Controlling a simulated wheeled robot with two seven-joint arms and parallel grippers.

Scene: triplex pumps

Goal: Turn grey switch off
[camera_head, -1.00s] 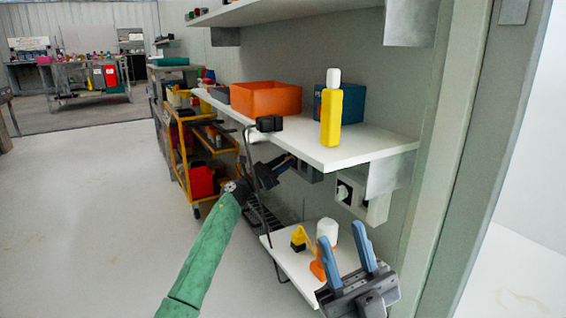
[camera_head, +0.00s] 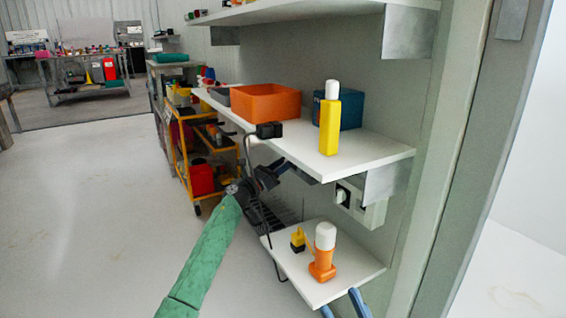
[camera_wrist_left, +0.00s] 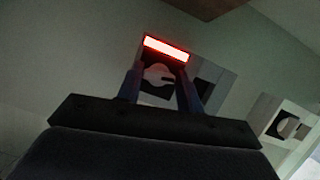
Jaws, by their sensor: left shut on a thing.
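The grey switch (camera_wrist_left: 158,76) shows in the left wrist view as a pale round knob on a dark plate, with a red lit bar (camera_wrist_left: 166,48) just above it. My left gripper (camera_wrist_left: 160,82) has its two fingers on either side of this knob and is shut on it. In the head view my left gripper (camera_head: 287,168) reaches under the middle shelf, and its fingertips and this switch are mostly hidden there. My right gripper (camera_head: 343,304) shows only its two blue fingertips at the bottom edge, apart and with nothing seen between them.
A second switch box (camera_head: 362,207) with a dark dial is on the wall to the right, also in the left wrist view (camera_wrist_left: 286,127). The middle shelf (camera_head: 374,150) overhangs both. A low shelf (camera_head: 345,262) below carries an orange-and-white bottle (camera_head: 323,256) and a small yellow-black item (camera_head: 298,240).

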